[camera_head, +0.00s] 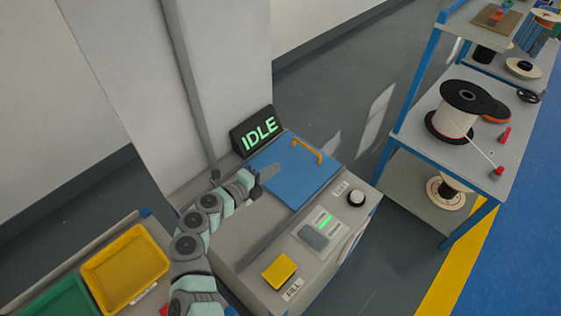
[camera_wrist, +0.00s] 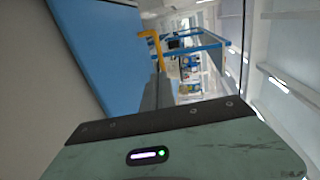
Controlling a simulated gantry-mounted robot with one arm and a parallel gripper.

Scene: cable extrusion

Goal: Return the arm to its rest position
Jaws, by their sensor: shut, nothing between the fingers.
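My gripper (camera_head: 270,172) is shut and empty. In the head view it is at the end of my bent arm, over the near left corner of the machine's blue lid (camera_head: 298,172). I cannot tell whether it touches the lid. In the wrist view my shut fingers (camera_wrist: 158,92) point away from the camera, with the blue lid (camera_wrist: 105,35) to their left and the orange handle (camera_wrist: 151,42) beyond their tips. The lid looks shut in the head view, its handle (camera_head: 308,150) standing along the far edge.
A grey pole (camera_head: 187,85) stands behind. Yellow (camera_head: 125,268) and green (camera_head: 62,298) bins are lower left. A shelf (camera_head: 420,150) with spools is right.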

